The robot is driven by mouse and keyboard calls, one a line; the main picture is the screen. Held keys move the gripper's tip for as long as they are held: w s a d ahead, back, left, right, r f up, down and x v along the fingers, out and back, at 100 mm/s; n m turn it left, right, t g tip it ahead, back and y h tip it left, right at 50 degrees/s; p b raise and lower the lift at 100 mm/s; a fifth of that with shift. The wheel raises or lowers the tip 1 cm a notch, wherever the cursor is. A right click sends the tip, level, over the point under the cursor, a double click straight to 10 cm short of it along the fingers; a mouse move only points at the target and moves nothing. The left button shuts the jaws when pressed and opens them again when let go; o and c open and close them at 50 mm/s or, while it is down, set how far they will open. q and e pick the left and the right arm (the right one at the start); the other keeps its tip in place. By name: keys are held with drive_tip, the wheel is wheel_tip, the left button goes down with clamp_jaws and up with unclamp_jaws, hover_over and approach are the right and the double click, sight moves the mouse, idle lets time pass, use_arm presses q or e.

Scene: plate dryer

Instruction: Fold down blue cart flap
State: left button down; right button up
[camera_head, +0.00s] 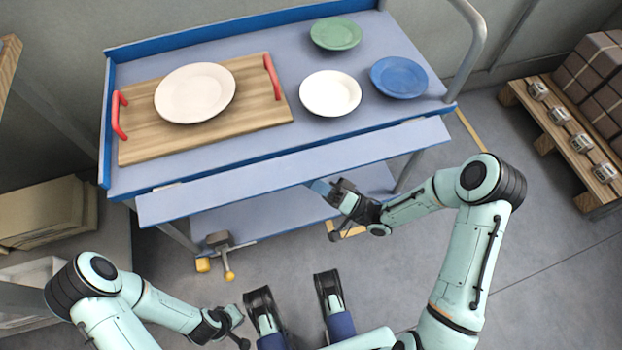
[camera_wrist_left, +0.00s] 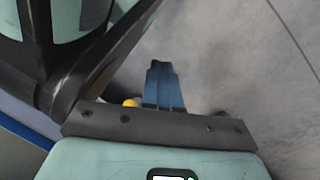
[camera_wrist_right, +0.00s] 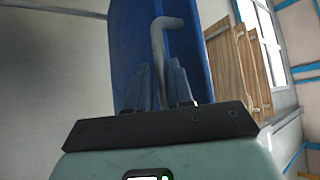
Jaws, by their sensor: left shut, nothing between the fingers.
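The blue cart (camera_head: 345,140) stands ahead in the head view. Its front flap (camera_head: 300,172) is a long grey-blue panel along the near edge. It sticks out towards me; its exact tilt is hard to tell. My right gripper (camera_head: 322,188) is at the flap's lower edge, right of its middle. My left gripper (camera_head: 238,325) is low at the front, away from the cart. Its fingers (camera_wrist_left: 163,85) are shut and empty over the floor.
On the cart top lie a wooden tray (camera_head: 265,115) with red handles and a white plate (camera_head: 195,92), another white plate (camera_head: 330,93), a green plate (camera_head: 335,33) and a blue plate (camera_head: 398,76). A loaded pallet (camera_head: 545,140) stands right. Boxes (camera_head: 45,210) stand left.

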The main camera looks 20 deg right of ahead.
drive_tip(key=shift+o, duration=1.2)
drive_tip(key=shift+w, duration=0.2)
use_arm(q)
drive_tip(key=shift+w, duration=0.1)
use_arm(e)
drive_tip(key=shift+s, duration=0.1)
use_arm(q)
drive_tip(key=w+r, duration=0.1)
drive_tip(key=w+r+t+p, duration=0.1)
drive_tip(key=w, duration=0.1)
drive_tip(key=shift+d+r, duration=0.1)
drive_tip(key=shift+d, duration=0.1)
use_arm(e)
drive_tip(key=v, duration=1.3)
drive_tip(key=shift+d+f, duration=0.15)
use_arm(q)
drive_tip(key=shift+s+r+p, duration=0.1)
drive_tip(key=shift+p, duration=0.2)
